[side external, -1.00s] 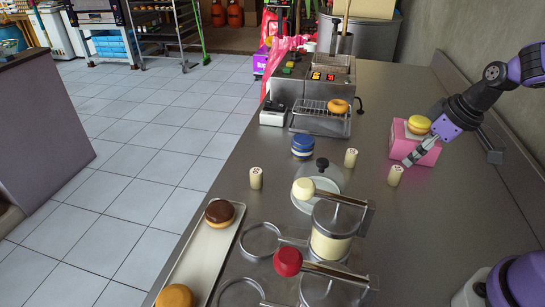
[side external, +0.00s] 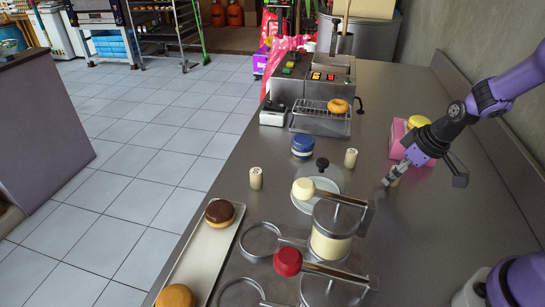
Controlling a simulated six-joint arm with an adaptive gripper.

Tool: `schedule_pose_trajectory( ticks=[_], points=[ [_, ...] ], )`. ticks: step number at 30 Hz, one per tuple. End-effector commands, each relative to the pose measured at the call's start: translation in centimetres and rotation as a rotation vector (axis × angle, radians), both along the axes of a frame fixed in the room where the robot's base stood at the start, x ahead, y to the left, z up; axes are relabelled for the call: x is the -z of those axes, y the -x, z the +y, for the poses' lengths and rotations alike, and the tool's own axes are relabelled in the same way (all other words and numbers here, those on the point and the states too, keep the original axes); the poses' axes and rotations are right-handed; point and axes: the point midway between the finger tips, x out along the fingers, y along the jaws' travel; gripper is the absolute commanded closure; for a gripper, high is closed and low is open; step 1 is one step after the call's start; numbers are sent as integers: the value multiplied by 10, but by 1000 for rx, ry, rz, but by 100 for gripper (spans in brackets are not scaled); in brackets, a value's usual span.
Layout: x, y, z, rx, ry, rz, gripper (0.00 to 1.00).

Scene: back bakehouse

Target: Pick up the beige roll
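Small beige upright rolls with marked tops stand on the steel counter: one left of centre (side external: 255,179) and one near the middle (side external: 350,159). A third beige roll, by the pink box, is now mostly hidden behind my gripper (side external: 387,182). My gripper reaches down to that roll's spot from the upper right, its fingertips low near the counter. I cannot tell whether the fingers touch or enclose the roll, or how far apart they are.
A pink box (side external: 397,137) with a yellow item (side external: 418,121) stands just behind my gripper. Left are a blue-and-white round item (side external: 303,147), a lidded plate (side external: 318,191) and dispensers (side external: 331,235). A doughnut tray (side external: 208,254) lies front left. The right counter is largely clear.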

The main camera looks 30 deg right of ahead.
Motion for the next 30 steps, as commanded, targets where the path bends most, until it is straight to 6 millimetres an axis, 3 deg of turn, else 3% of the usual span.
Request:
schedule_pose_trajectory(
  ticks=[1, 2, 16, 20, 24, 30],
  points=[
    [0, 0, 0, 0, 0, 0, 92],
    [0, 0, 0, 0, 0, 0, 100],
    [-4, 0, 0, 0, 0, 0, 100],
    [-17, 0, 0, -1, 1, -2, 100],
    [-45, -1, 0, -2, 3, -6, 100],
    [-71, 10, 50, -11, 1, -5, 100]
  ],
)
